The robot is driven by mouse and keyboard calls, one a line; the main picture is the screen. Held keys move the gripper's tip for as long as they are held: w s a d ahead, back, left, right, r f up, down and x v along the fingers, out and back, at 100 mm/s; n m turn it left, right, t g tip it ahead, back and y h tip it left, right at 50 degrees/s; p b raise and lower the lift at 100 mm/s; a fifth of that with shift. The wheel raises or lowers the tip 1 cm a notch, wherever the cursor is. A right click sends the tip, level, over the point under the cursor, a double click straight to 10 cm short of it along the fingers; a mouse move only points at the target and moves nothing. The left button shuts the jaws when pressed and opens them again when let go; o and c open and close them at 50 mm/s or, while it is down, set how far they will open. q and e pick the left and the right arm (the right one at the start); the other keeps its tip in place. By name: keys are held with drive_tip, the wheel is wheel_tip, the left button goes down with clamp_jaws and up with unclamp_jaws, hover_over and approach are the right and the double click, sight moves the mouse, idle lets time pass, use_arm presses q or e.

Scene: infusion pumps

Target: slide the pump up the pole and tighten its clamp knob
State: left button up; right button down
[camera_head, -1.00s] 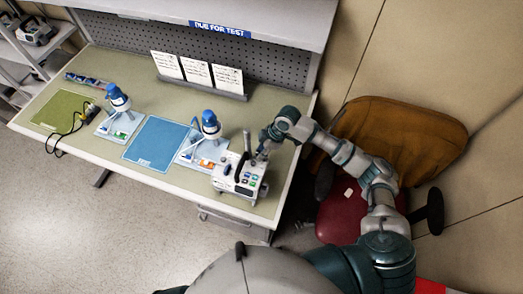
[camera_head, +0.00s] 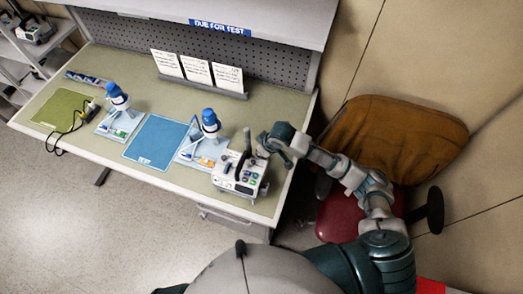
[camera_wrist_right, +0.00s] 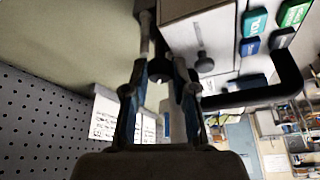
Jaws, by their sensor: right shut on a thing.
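The pump (camera_head: 240,178) is a white box with coloured buttons and a dark handle, standing at the right front of the bench in the head view. Its white side and coloured buttons show close up in the right wrist view (camera_wrist_right: 203,35). My right gripper (camera_head: 262,152) is at the pump's right rear side. In the wrist view its fingers (camera_wrist_right: 160,72) are shut around a small dark knob (camera_wrist_right: 159,68) beside the pump's body. A second dark knob (camera_wrist_right: 204,62) is on the pump's side, apart from the fingers. My left gripper is not in view.
A blue mat (camera_head: 157,140) and a green mat (camera_head: 62,108) lie on the bench (camera_head: 265,205). Two blue-topped items (camera_head: 209,124) stand on light trays left of the pump. Cards (camera_head: 197,72) stand at the back. An orange-backed chair (camera_head: 395,135) is to the right.

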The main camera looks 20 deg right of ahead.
drive_tip(key=shift+m, duration=0.4)
drive_tip(key=c, duration=0.9)
unclamp_jaws()
drive_tip(key=shift+c, duration=0.2)
